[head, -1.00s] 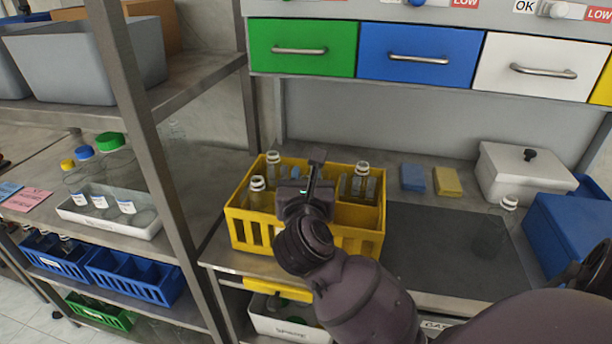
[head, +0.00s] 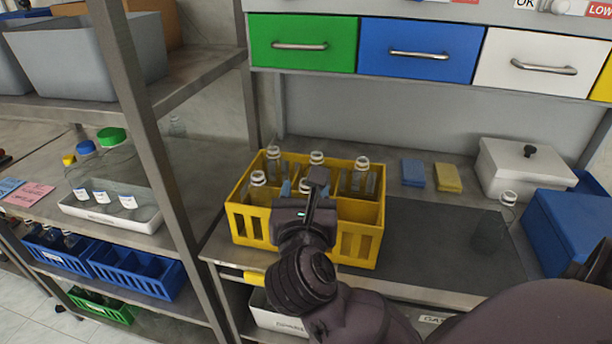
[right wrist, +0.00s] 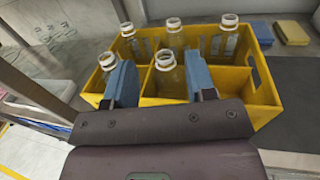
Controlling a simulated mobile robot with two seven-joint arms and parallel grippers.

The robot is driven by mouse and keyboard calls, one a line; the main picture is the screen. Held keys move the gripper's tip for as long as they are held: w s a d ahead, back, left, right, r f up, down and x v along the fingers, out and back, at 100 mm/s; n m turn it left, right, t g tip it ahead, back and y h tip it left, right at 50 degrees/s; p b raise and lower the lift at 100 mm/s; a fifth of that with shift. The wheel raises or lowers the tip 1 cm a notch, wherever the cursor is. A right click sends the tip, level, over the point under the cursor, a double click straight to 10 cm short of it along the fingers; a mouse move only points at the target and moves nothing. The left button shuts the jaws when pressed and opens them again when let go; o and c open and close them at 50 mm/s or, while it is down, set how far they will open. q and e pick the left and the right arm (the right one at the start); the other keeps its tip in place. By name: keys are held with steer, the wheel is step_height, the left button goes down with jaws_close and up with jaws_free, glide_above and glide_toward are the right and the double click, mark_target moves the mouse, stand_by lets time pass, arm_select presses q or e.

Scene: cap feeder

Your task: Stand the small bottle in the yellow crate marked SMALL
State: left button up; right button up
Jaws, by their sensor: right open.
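The yellow crate (head: 357,243) stands on the bench, and no SMALL mark is readable on it. A clear bottle with a white neck ring (right wrist: 168,80) stands upright in its front middle compartment. My right gripper (head: 308,190) is over the crate's front. Its blue fingers (right wrist: 160,84) are open, one on each side of that bottle, with visible gaps. In the head view the gripper mostly hides this bottle. Other bottles stand in the back row (head: 361,176) and front left (head: 258,190). The front right compartment looks empty. My left gripper is not in view.
Another clear bottle (head: 490,232) stands on the dark mat (head: 425,245) to the right. Blue and yellow blocks (head: 447,178), a white lidded box (head: 515,170) and a blue bin (head: 575,230) are behind and right. A shelf post (head: 165,160) stands left of the crate.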

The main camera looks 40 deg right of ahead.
steer(key=v, duration=0.4)
steer(key=shift+s+a, duration=0.15)
steer(key=shift+s, duration=0.05)
steer(key=shift+r, duration=0.1)
